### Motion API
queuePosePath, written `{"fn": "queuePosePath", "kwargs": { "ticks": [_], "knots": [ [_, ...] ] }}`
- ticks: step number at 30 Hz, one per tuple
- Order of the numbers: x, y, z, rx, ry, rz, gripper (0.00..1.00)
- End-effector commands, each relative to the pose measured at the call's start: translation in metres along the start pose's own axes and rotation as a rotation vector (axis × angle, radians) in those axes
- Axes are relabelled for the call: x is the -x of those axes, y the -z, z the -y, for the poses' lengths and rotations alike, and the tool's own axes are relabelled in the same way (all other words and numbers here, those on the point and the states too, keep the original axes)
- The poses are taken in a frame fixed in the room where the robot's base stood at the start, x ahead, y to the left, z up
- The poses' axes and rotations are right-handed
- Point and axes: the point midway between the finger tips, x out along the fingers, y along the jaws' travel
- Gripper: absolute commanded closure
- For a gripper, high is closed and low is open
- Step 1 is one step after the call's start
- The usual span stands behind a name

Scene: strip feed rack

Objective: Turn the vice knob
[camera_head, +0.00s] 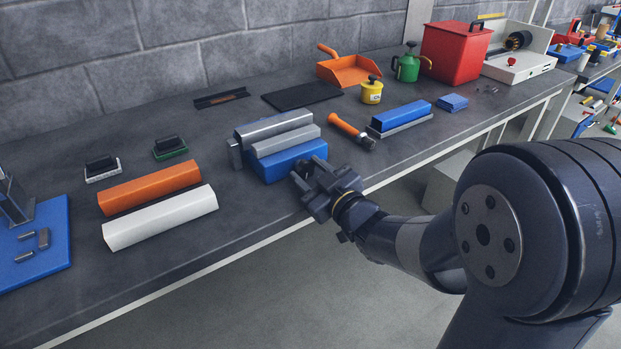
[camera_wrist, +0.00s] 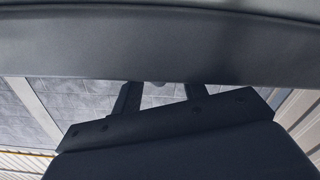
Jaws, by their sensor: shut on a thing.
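The vice (camera_head: 283,166) has a blue body with grey jaw bars and stands near the bench's front edge, in the middle of the head view. My gripper (camera_head: 305,172) is at the vice's front right side, its fingers against that side. It is shut on the vice knob, which the gripper hides in the head view.
Left of the vice lie an orange block (camera_head: 150,187) and a white block (camera_head: 160,217). A red bin (camera_head: 455,55) stands farther back. The bench front edge runs below my gripper.

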Motion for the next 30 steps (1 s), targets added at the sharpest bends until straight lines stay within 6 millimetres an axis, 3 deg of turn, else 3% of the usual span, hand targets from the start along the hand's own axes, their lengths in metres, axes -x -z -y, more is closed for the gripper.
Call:
{"fn": "queuePosePath", "kwargs": {
  "ticks": [15, 16, 18, 26, 30],
  "knots": [
    [0.0, 0.0, 0.0, 0.019, 0.001, 0.001, 0.82],
    [0.0, 0.0, 0.0, 0.019, 0.001, 0.001, 0.57],
    [0.0, 0.0, 0.0, 0.019, 0.001, 0.001, 0.51],
    [0.001, 0.0, 0.0, 0.018, 0.0, 0.0, 0.5],
    [0.013, 0.0, -0.001, 0.019, -0.002, 0.002, 0.5]
  ]
}}
